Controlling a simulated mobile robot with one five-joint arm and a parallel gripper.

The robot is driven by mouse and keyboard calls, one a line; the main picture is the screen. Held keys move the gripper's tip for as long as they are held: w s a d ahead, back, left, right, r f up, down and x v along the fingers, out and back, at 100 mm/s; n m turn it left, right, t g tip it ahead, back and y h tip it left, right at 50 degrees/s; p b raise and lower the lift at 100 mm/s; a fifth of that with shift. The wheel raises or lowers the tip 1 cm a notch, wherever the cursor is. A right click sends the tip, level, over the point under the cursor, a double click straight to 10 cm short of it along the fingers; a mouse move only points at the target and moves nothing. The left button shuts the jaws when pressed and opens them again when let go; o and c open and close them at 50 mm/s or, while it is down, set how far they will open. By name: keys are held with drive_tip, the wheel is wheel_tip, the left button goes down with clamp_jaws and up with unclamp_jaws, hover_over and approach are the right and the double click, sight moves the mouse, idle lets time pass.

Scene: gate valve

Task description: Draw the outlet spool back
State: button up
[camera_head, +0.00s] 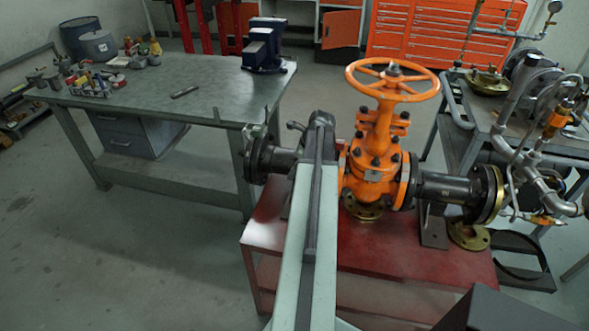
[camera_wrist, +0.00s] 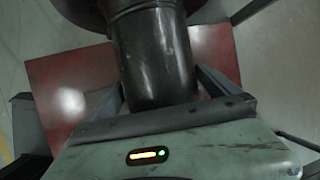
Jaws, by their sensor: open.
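The orange gate valve (camera_head: 375,160) with its handwheel (camera_head: 392,80) stands on a red bench. A black flanged spool (camera_head: 275,160) joins its left side and another (camera_head: 445,188) its right side; I cannot tell which is the outlet spool. My arm reaches to the left spool, and its end hides the joint with the valve. In the wrist view a black pipe (camera_wrist: 155,55) with a wide flange above lies between the fingers of my gripper (camera_wrist: 158,88). The gripper is open around the pipe; contact cannot be told.
The red bench (camera_head: 370,265) lies below the valve. A grey workbench (camera_head: 185,85) with tools and a vise (camera_head: 265,45) stands at the left. A pipework cart (camera_head: 480,140) is close at the right. Floor is clear at the left front.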

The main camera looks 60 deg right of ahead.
drive_tip(key=shift+r, duration=0.1)
drive_tip(key=shift+c, duration=0.3)
drive_tip(key=c, duration=1.7)
drive_tip(key=shift+w+a, duration=0.2)
drive_tip(key=shift+w, duration=0.3)
drive_tip(key=shift+c, duration=0.2)
drive_tip(key=o, duration=1.8)
drive_tip(key=p+v, duration=0.7)
drive_tip(key=v, duration=0.1)
